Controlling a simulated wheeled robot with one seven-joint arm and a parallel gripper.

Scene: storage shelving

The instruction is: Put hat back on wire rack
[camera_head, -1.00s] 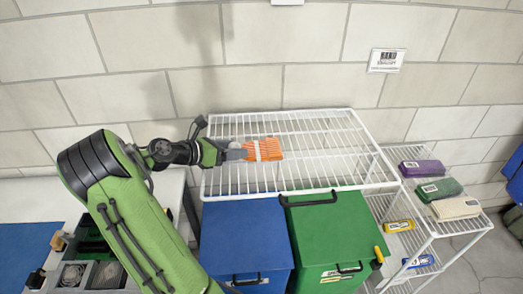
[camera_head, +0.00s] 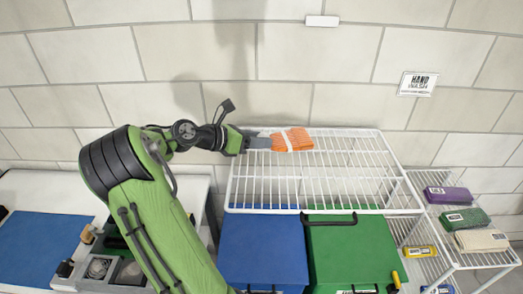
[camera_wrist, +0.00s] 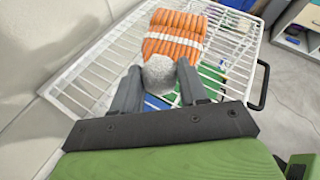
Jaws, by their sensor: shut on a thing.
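The hat (camera_head: 293,139) is orange with a white stripe and a pale grey pom-pom. My gripper (camera_head: 262,142) is shut on the pom-pom end, and the hat points right from it. In the wrist view the pom-pom (camera_wrist: 160,75) sits between my two fingers (camera_wrist: 159,84), with the orange knit (camera_wrist: 175,40) beyond. The white wire rack (camera_head: 300,208) has a slatted top shelf. The hat overlaps its back edge near the wall in the head view. I cannot tell whether it touches the wires or hangs above them.
A blue bin (camera_head: 262,245) and a green bin (camera_head: 350,250) stand below the shelf. A lower rack at right holds purple (camera_head: 448,195), green (camera_head: 467,220) and cream (camera_head: 480,241) folded items. The tiled wall (camera_head: 350,105) is close behind. The shelf's wires look bare.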

